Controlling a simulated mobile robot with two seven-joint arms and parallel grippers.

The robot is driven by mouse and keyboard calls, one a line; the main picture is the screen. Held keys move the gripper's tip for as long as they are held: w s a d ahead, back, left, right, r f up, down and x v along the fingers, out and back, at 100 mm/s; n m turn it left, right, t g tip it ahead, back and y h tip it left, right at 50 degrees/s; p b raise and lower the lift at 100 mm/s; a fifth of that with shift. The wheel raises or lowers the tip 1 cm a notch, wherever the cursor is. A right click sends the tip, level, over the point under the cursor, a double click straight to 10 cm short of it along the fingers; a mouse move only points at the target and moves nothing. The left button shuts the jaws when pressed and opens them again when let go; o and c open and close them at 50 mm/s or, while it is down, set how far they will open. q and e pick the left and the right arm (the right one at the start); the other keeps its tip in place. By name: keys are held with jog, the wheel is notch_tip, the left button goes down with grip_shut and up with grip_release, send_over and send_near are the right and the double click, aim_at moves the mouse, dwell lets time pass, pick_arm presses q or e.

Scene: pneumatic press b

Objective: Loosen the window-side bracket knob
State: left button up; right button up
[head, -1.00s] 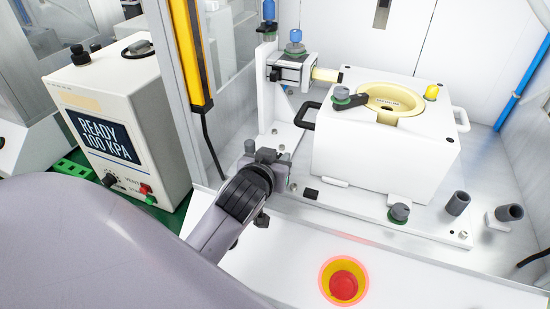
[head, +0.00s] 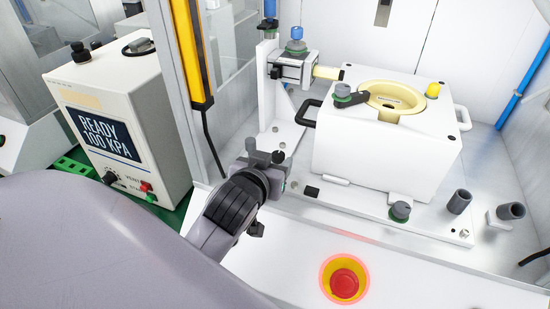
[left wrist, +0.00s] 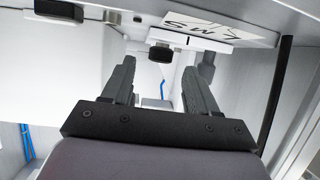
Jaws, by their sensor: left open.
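My left gripper (head: 265,157) is open and empty, low beside the white base plate (head: 370,208), left of the white block (head: 380,150). The left wrist view shows its two dark fingers (left wrist: 158,70) apart with nothing between them. A white upright bracket (head: 266,95) stands beyond the gripper, by the clear panel. Another green-ringed grey knob (head: 400,211) is at the block's front foot. I cannot tell for certain which is the window-side bracket knob. My right gripper is out of view.
A yellow bar on a frame post (head: 188,50) stands left of the bracket. A red emergency button (head: 344,283) is on the front ledge. Grey posts (head: 459,202) stand at right. A pressure unit (head: 120,120) reads READY 100 KPA.

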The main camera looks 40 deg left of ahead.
pick_arm(q)
jog(key=shift+v, duration=1.75)
